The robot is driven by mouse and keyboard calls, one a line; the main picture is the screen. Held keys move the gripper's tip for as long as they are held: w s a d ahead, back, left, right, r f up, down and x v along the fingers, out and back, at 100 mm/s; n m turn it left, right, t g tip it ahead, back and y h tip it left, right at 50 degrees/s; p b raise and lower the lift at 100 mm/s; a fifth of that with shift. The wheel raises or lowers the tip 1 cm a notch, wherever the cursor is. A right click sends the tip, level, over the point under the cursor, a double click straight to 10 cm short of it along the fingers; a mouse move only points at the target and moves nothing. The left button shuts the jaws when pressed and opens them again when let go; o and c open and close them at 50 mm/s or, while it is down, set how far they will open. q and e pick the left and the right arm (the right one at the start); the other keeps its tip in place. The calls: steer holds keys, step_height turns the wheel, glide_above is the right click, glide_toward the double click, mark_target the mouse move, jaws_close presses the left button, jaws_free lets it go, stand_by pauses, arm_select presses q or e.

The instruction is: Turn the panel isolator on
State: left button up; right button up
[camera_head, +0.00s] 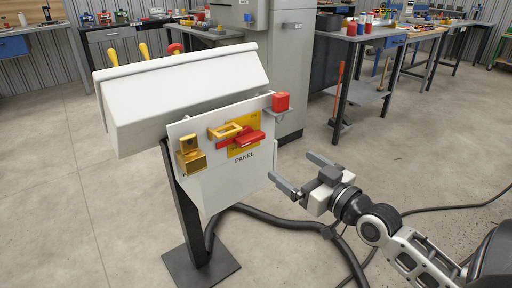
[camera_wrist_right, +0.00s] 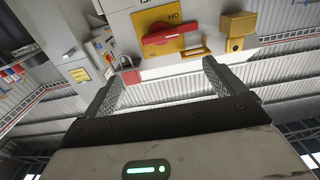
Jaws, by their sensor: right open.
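The white panel board (camera_head: 222,180), marked PANEL, stands on a dark post. Its isolator has a yellow plate (camera_head: 243,150) and a red handle (camera_head: 246,138) lying roughly level. In the right wrist view the red handle (camera_wrist_right: 172,33) appears upside down, with OFF readable on the plate. A yellow hasp (camera_head: 226,131) sits beside the handle. My right gripper (camera_head: 290,166) is open and empty, apart from the board at its lower right. In its wrist view the fingers (camera_wrist_right: 158,82) point towards the board. My left gripper is out of view.
A yellow box (camera_head: 191,156) is at the board's left; a red block-like item (camera_head: 281,102) sits on a small ledge at its right. A sloped white hood (camera_head: 180,92) stands behind. Black cables (camera_head: 290,222) cross the floor. Workbenches (camera_head: 365,40) line the back.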

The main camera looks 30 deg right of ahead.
mark_target(254, 140)
steer(key=w, duration=0.5)
steer(key=w+a, duration=0.1)
steer(key=w, duration=0.9)
steer(key=shift+a, duration=0.15)
steer(key=shift+c, duration=0.3)
steer(key=c, duration=0.9)
